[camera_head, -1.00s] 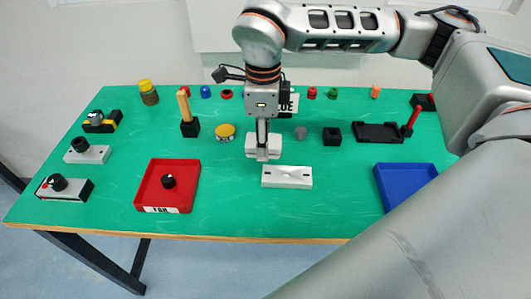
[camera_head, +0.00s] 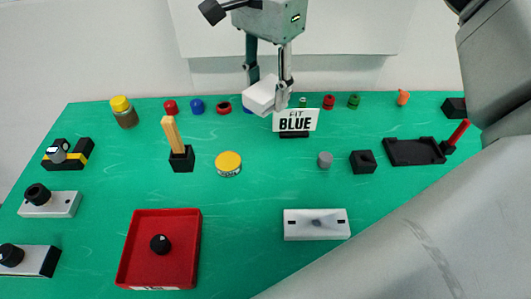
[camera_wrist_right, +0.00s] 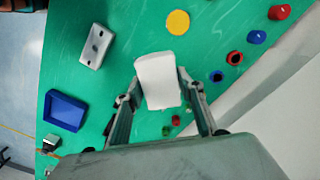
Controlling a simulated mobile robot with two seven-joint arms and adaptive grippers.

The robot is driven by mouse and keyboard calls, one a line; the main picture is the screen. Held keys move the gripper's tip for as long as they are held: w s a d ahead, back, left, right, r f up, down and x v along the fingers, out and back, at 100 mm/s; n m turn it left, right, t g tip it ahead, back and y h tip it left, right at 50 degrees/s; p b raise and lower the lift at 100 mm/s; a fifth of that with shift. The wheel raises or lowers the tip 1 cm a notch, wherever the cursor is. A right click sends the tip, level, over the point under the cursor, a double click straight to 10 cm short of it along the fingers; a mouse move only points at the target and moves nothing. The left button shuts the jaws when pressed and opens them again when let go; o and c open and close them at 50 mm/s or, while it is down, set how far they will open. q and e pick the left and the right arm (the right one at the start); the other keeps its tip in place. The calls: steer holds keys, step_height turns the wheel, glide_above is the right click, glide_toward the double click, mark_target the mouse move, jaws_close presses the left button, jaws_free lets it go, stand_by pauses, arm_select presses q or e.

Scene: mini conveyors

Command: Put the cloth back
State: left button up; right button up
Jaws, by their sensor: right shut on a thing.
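My right gripper (camera_head: 268,88) is shut on the white cloth (camera_head: 258,97), which looks like a small folded block. My left gripper is not in view.
A white fixture (camera_head: 316,230) lies at the front middle. A red tray (camera_head: 190,255) holding a black knob is front left. Colored caps line the back edge, near a yellow-lidded jar (camera_head: 124,112). A yellow tin (camera_head: 228,163) and a wooden-handled tool (camera_head: 173,134) stand mid-table. A blue tray (camera_wrist_right: 65,112) shows in the wrist view.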

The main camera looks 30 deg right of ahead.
mark_target(267, 165)
step_height(267, 165, down, 19)
steer(key=shift+s+r+b, duration=0.1)
steer(key=shift+b, duration=0.95)
steer(key=shift+f, duration=0.25)
steer(key=o, duration=1.1)
steer(key=shift+r+p, duration=0.7)
steer(key=shift+r, duration=5.5)
